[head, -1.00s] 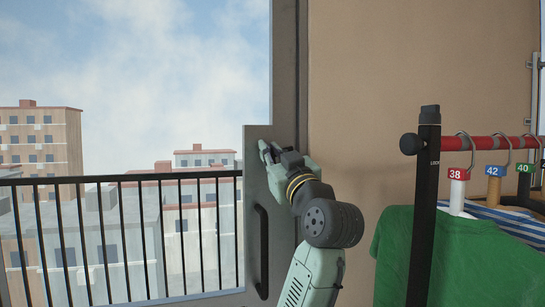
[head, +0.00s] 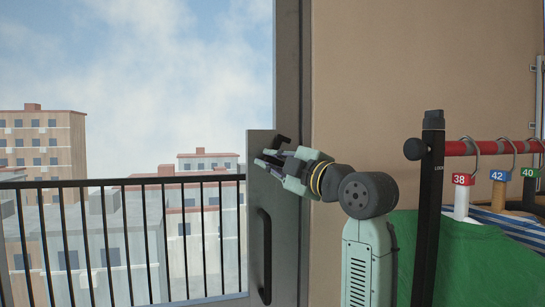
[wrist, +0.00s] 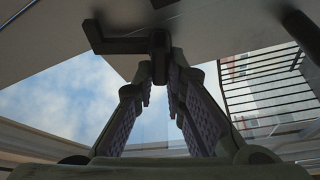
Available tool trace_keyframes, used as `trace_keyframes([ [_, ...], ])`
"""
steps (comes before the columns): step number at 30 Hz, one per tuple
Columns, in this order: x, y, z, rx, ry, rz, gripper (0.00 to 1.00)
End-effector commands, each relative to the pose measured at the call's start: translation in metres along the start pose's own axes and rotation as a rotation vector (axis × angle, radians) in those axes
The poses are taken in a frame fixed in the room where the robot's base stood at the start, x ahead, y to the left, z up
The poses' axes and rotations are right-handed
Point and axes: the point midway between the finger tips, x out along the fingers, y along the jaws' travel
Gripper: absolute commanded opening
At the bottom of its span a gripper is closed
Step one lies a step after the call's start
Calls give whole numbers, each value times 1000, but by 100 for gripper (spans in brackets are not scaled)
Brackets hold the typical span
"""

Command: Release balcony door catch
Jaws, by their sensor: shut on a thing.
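The balcony door (head: 262,225) has a grey frame with a long dark pull handle (head: 264,255) low on it. The dark catch (head: 281,141) sits above that handle, its angled lever showing just over my fingers. In the wrist view the catch (wrist: 102,42) is a black L-shaped piece on the grey door face. My gripper (head: 268,160) reaches the catch from the right. In the wrist view my two ribbed fingertips (wrist: 159,75) are closed around the catch's short dark stem. The part between the fingertips is partly hidden.
A clothes rack with a black post (head: 428,210) and red rail (head: 470,148) stands right of my arm, holding a green shirt (head: 450,258) and numbered hangers. A black balcony railing (head: 120,183) lies beyond the door. A tan wall (head: 420,70) is behind my arm.

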Motion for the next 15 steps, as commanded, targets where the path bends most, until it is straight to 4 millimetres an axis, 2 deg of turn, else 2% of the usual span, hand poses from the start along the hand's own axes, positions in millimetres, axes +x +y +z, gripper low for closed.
trace_keyframes([
  [6, 0, 0, -1, -166, -1, -70, 0],
  [15, 0, -3, 0, -317, 0, -132, 0],
])
